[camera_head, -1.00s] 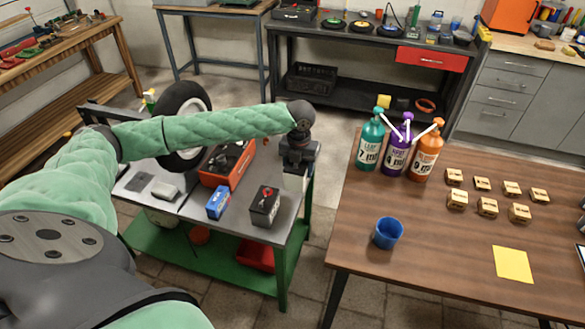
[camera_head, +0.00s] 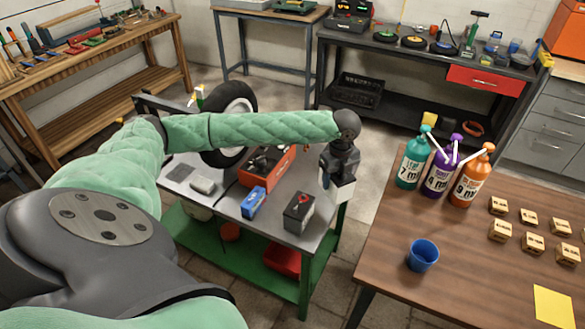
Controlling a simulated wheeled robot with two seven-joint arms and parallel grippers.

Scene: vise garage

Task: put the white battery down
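My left gripper (camera_head: 336,184) points down at the right end of the grey-topped, green-framed workbench (camera_head: 231,214), seen from behind. A pale block, which looks like the white battery (camera_head: 337,192), shows at its fingers. The gripper and wrist hide most of it. The gripper seems shut on it, and I cannot tell whether the block touches the bench top. A dark battery-like box with a red top (camera_head: 299,213) stands on the bench just left of the gripper. My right gripper is not in view.
On the bench are a blue box (camera_head: 254,202), an orange-red toolbox (camera_head: 268,167), a pale grey box (camera_head: 202,185) and a wheel (camera_head: 238,105) at the back. A brown table (camera_head: 470,270) with bottles, a blue cup (camera_head: 423,256) and small wooden blocks stands to the right, across a gap.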

